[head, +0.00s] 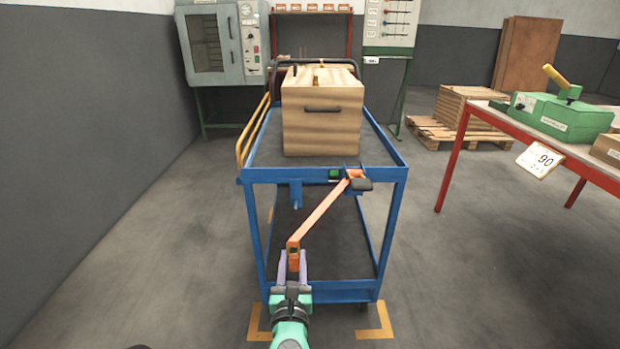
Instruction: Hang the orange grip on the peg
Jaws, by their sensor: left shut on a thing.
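The orange grip (293,250) is the near end of a long orange bar (320,213). The bar slants up and right to an orange and dark joint (355,178) at the front rim of the blue cart (262,174). My left gripper (293,264) is shut on the grip's lower end, in front of the cart and below its top rim. A short blue bracket (296,194) hangs from the front rim, left of the joint; it may be the peg, but its shape is too small to tell. The grip is apart from it, lower and nearer. My right gripper is not in view.
A wooden box (322,128) with a dark handle stands on the cart. A yellow rail (252,130) runs along the cart's left side. A red-legged table (480,112) with a green machine (562,115) stands at right. The floor left of the cart is clear.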

